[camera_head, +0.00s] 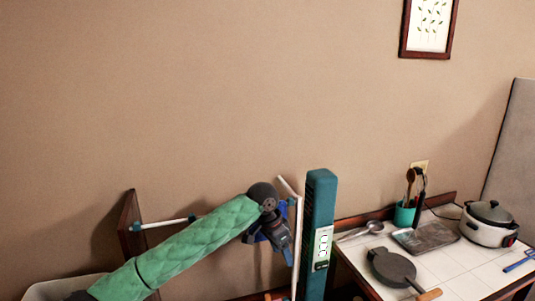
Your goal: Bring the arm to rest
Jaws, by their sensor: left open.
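My left arm, in a green quilted sleeve, comes in from the lower left and reaches up toward the middle. Its dark wrist bends down to my left gripper (284,247), which is open. The gripper has dark and blue parts and is small in the picture. I see nothing held in it. It is just left of a teal tower (319,205) with a lit display; I cannot tell if they touch. My right gripper is not in view.
A white-tiled counter (445,278) at the right holds a dark round pan (391,267), a grey tray (426,238), a white pot (487,230) and a teal utensil cup (405,214). A wooden panel (130,238) with a white rod (165,223) stands behind my arm.

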